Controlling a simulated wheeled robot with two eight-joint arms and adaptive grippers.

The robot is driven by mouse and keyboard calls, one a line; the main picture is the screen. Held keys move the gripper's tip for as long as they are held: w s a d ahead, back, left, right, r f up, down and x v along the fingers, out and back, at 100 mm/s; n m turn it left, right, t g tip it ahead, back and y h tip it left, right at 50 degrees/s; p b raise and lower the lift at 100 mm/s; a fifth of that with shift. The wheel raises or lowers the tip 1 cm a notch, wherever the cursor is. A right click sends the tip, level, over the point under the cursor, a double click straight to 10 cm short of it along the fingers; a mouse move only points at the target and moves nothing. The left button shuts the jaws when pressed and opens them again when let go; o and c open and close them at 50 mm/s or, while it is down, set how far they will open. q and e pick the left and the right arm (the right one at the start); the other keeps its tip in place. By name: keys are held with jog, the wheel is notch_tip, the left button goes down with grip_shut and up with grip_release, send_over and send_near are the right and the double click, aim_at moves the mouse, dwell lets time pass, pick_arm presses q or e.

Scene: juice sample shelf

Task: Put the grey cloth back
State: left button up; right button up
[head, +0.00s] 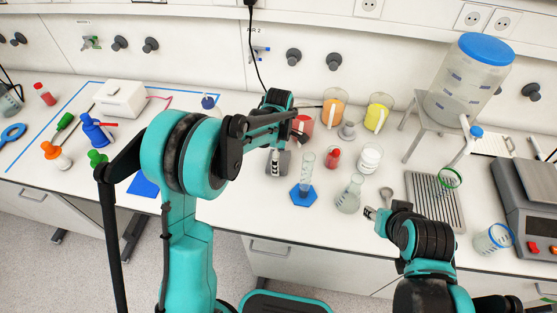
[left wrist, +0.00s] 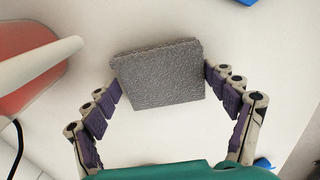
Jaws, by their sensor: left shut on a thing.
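The grey cloth (left wrist: 160,75) is a folded, textured block in the left wrist view. It sits between the two purple-padded fingers of my left gripper (left wrist: 165,85), which is shut on it, with a pad at each side edge. In the head view my left gripper (head: 278,162) points down at the middle of the bench, left of the blue-based cylinder; the cloth is a small grey patch there, partly hidden by the fingers. White surface shows around the cloth; I cannot tell its height above it. My right gripper (head: 375,214) is at the bench front, right of the flask; its opening is unclear.
A graduated cylinder (head: 307,172) and a flask (head: 350,195) stand close by on the right. A red beaker (head: 303,125) is just behind the left gripper. A blue square (head: 143,186) lies at the front left. A drain rack (head: 436,203) is at right.

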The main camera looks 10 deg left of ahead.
pick_arm(q)
jog(key=shift+f, duration=0.15)
jog(key=shift+f, duration=0.1)
jog(key=o, duration=1.1)
jog(key=shift+c, duration=0.2)
